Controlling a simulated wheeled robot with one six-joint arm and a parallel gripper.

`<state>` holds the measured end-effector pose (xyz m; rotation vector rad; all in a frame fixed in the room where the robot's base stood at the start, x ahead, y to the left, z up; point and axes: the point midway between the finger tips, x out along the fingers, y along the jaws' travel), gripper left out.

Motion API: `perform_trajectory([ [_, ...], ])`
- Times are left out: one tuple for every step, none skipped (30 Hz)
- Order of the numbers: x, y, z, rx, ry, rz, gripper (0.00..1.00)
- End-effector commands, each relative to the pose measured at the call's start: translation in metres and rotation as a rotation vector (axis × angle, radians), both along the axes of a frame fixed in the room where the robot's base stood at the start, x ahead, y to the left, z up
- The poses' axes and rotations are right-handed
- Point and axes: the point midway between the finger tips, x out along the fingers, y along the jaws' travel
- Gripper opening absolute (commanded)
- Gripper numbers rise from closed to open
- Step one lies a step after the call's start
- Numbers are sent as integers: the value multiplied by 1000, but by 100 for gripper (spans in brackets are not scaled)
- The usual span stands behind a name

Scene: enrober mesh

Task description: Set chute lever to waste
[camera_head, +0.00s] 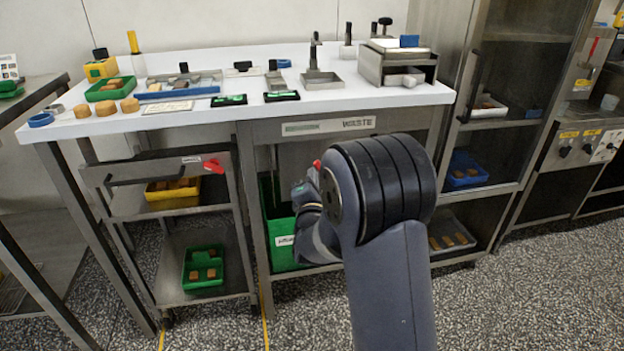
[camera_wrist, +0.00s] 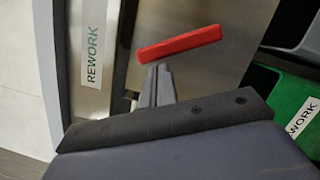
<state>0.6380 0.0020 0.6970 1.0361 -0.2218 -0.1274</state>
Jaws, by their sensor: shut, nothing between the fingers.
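The chute lever's red handle (camera_wrist: 180,44) lies tilted across the upper middle of the wrist view, its right end higher. In the head view only a small red tip (camera_head: 316,163) shows beside my arm. A WASTE label (camera_head: 358,124) is on the panel under the counter's front edge. A REWORK label (camera_wrist: 92,58) is on the metal strip left of the handle in the wrist view. My gripper (camera_wrist: 157,72) is shut and empty, its tips just below the handle's left part. I cannot tell whether they touch it. My arm hides most of the chute in the head view.
A green bin (camera_head: 282,258) stands under the counter, and a green bin labelled REWORK (camera_wrist: 262,95) shows right in the wrist view. A steel cart (camera_head: 160,210) with trays stands left. The counter (camera_head: 225,110) holds several trays and tools. A steel cabinet (camera_head: 510,150) stands right.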

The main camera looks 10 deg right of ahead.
Motion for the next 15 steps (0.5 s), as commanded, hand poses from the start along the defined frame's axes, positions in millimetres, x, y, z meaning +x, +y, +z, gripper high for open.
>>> perform_trajectory([
  [0, -1, 2, 13, -1, -1, 0],
  [0, -1, 2, 18, -1, -1, 0],
  [0, -1, 2, 24, 0, -1, 0],
  [0, -1, 2, 28, -1, -1, 0],
  [0, -2, 3, 32, 0, -1, 0],
  [0, -2, 3, 37, 0, -1, 0],
  [0, -2, 3, 42, -1, -1, 0],
  [0, -2, 3, 46, -1, -1, 0],
  [0, -3, 4, 53, 0, -1, 0],
  [0, -3, 4, 58, 0, -1, 0],
  [0, -3, 4, 62, 0, -1, 0],
  [0, -3, 5, 69, 0, -1, 0],
  [0, -4, 5, 74, 0, -1, 0],
  [0, -4, 5, 81, -1, -2, 0],
  [0, -4, 6, 90, -1, -2, 0],
])
